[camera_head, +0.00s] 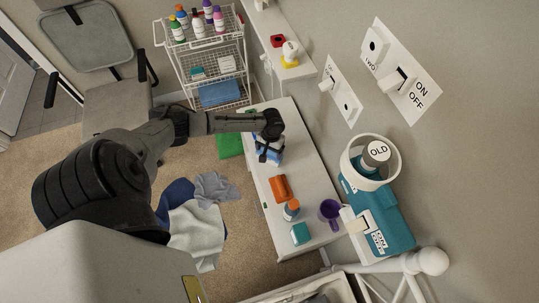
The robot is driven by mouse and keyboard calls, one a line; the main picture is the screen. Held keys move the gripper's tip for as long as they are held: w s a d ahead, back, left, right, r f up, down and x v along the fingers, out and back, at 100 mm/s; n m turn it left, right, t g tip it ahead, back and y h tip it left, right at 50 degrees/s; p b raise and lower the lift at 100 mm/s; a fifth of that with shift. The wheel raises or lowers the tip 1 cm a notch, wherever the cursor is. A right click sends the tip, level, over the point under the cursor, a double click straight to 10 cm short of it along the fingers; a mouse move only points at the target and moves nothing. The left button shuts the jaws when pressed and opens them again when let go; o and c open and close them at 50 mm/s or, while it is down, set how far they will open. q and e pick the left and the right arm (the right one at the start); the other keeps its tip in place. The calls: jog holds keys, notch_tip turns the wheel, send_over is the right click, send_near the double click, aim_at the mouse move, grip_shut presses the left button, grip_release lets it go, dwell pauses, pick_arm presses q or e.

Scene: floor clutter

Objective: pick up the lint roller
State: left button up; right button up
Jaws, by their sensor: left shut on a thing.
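My left gripper (268,155) is over the far part of the white dresser top (303,160) and is shut on a small blue-and-white thing. This appears to be the lint roller (276,155), partly hidden by the fingers. Whether it still touches the surface cannot be told from this view. My right gripper is not in view.
On the same top are an orange block-shaped item (280,188), an orange bottle with a blue part (291,209), a teal box (300,233) and a purple mug (330,212). Clothes (196,222) lie on the floor. A wire cart (214,70) stands behind.

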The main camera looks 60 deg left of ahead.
pick_arm(q)
jog(key=shift+r, duration=0.15)
jog(key=shift+c, duration=0.2)
jog(key=shift+r, duration=0.55)
notch_tip(320, 180, up, 3)
jog(key=shift+f, duration=0.1)
jog(key=w+d+r, duration=0.4)
jog(key=d+r, duration=0.3)
jog(key=d, duration=0.4)
